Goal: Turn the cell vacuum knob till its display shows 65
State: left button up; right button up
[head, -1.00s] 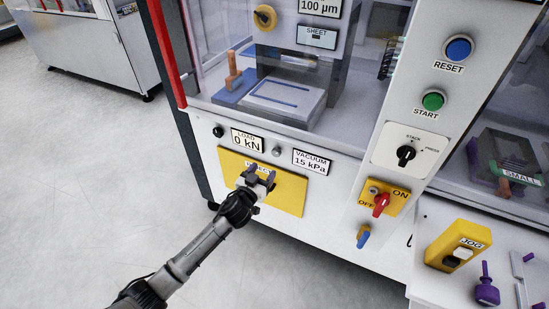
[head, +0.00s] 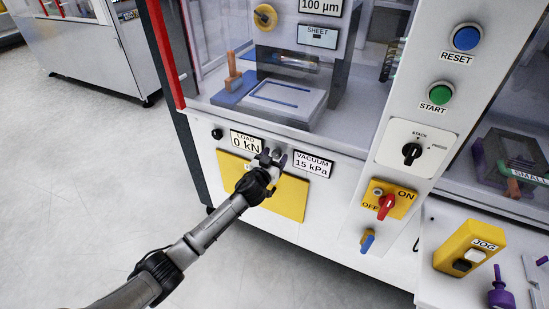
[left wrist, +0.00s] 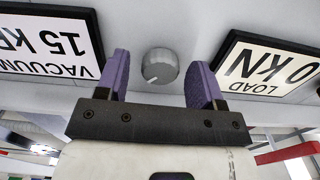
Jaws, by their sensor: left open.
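The vacuum knob (left wrist: 159,66) is a small round grey dial with a light pointer line. It sits on the white panel between the load and vacuum displays. The vacuum display (head: 312,164) reads 15 kPa; it also shows upside down in the left wrist view (left wrist: 45,42). My left gripper (head: 271,156) is open in front of the knob and mostly hides it in the head view. In the left wrist view its two purple fingers stand on either side of the knob, with a gap on each side. My right gripper is not in view.
The load display (head: 246,143) reads 0 kN, left of the knob, with a black knob (head: 217,133) beyond it. A yellow panel (head: 290,195) lies below. To the right are a red ON/OFF switch (head: 386,206) and a yellow jog box (head: 470,248).

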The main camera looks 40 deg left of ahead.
pick_arm(q)
jog(key=c, duration=0.9)
